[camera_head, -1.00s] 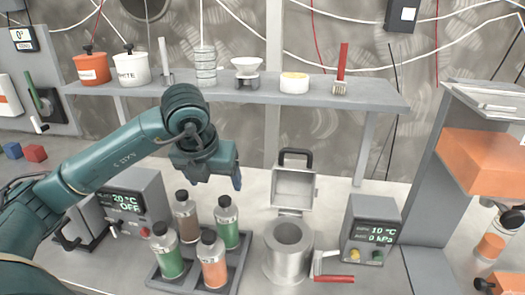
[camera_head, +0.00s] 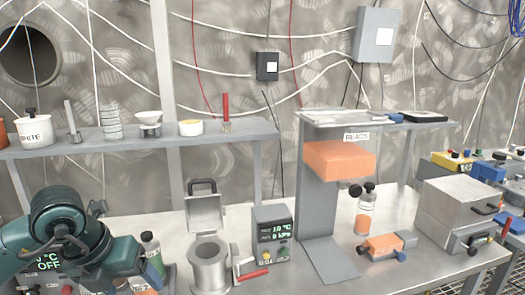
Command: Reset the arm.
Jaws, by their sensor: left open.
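My left arm, dark teal, comes in at the bottom left, with its rounded wrist joint in front of the bench. My left gripper (camera_head: 132,278) points down and right near the bottom edge, beside the bottle rack. It is open, and I see nothing held in it. Its fingertips are partly hidden against the bottles. My right gripper is not in view.
A green-labelled bottle (camera_head: 152,254) stands close to the left gripper. A steel open-lidded vessel (camera_head: 209,268) and a display box (camera_head: 272,238) stand right of it. A beads dispenser (camera_head: 338,160) and a steel box (camera_head: 457,212) are farther right. A shelf (camera_head: 240,134) runs above.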

